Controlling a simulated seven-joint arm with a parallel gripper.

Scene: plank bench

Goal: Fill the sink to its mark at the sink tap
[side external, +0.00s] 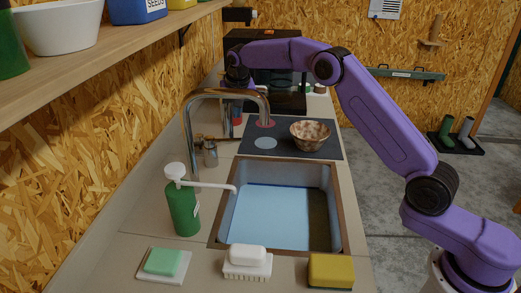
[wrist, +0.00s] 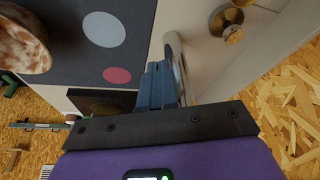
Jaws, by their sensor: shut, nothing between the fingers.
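The sink (side external: 341,215) is set in the counter. Its inside is pale blue with a dark blue line near the far wall; I cannot tell water from the basin floor. The chrome tap (side external: 189,135) arches over from the left, and no stream shows under its spout. A small metal fitting with a wooden handle (side external: 213,138) stands by the tap's base. My gripper (side external: 237,112) is beyond the tap's arch, partly hidden by it. In the wrist view my gripper (wrist: 160,75) is shut and empty, close beside the chrome tap (wrist: 176,55); contact is unclear.
A patterned bowl (side external: 310,134) stands on a dark panel (side external: 325,150) beyond the sink. A green pump bottle (side external: 184,208) reaches its nozzle over the left rim. Green soap (side external: 163,261), a white brush (side external: 247,260) and a yellow sponge (side external: 331,269) line the front. A shelf (side external: 90,60) overhangs the left.

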